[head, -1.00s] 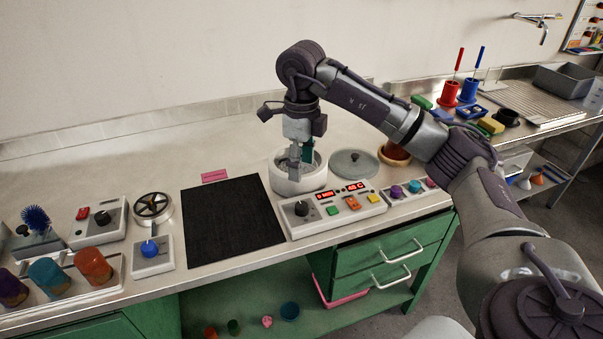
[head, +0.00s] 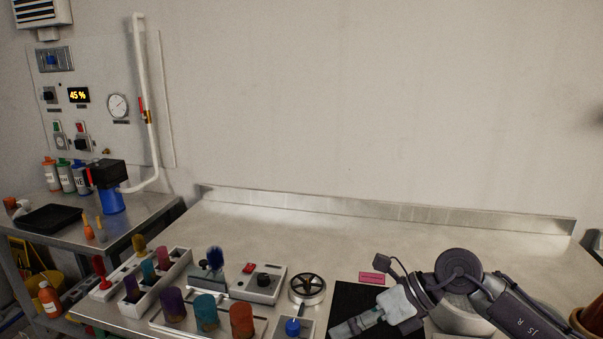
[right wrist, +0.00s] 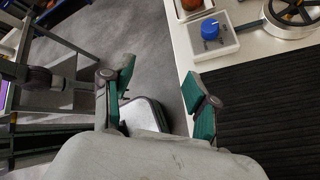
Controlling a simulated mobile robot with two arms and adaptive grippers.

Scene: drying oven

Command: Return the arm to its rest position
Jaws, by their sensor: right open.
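My right arm reaches in from the lower right in the head view. Its gripper (head: 356,325) hangs low over the black mat (head: 352,296), beside the white round oven pot (head: 458,318), which my arm partly hides. In the right wrist view the right gripper (right wrist: 160,92) has its two green-padded fingers spread wide. Nothing is between them, and the floor and bench edge show below. My left gripper is in neither view.
A blue-knobbed box (head: 293,328), a round spoked device (head: 306,288) and a grey knob box (head: 258,285) stand left of the mat. Coloured cups (head: 206,312) fill a rack at the front. The back of the bench is bare.

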